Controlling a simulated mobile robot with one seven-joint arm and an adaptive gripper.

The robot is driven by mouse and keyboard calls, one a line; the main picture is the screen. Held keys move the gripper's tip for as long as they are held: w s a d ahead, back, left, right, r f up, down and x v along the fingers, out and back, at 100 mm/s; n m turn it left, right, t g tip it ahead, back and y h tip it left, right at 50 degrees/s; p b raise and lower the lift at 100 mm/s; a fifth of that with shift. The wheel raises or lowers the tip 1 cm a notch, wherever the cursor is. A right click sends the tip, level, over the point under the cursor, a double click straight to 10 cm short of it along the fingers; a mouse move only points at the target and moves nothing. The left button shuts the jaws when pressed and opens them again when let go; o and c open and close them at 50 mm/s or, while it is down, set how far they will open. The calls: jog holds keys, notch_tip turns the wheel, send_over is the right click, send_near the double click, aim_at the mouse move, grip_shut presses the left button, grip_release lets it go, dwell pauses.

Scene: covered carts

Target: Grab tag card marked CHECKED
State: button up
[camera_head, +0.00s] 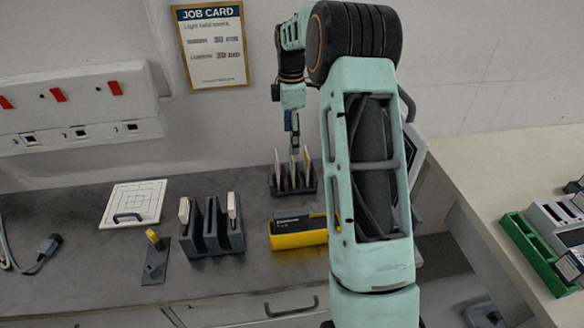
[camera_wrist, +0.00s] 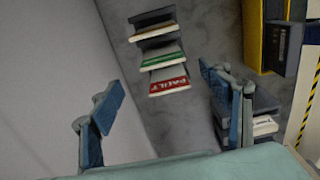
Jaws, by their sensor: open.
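A dark card rack (camera_head: 280,190) stands on the counter near the wall and holds several upright cream tag cards (camera_head: 307,165). In the wrist view the cards show edge-on. One has a red label (camera_wrist: 169,87) that seems to read FAULT, one a green label (camera_wrist: 161,59) too small to read, and one farther up (camera_wrist: 153,34) shows no readable label. I cannot read CHECKED on any card. My gripper (camera_head: 293,150) is over this rack, partly overlapping the cards in the head view. In the wrist view its blue fingers (camera_wrist: 160,80) are spread wide and empty.
A second dark rack (camera_head: 211,240) with cards stands at left, beside a yellow box (camera_head: 298,240). A white grid plate (camera_head: 135,203), a small grey stand (camera_head: 156,262) and a cable plug (camera_head: 49,244) lie further left. The wall is close behind the card rack.

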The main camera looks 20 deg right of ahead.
aim_at(292, 168)
jog(key=shift+s+f+p, duration=0.15)
jog(key=shift+f+p, duration=0.45)
jog(key=shift+f, duration=2.1)
jog(key=c, duration=1.1)
jog(key=shift+r, duration=0.1)
jog(key=shift+c, duration=0.2)
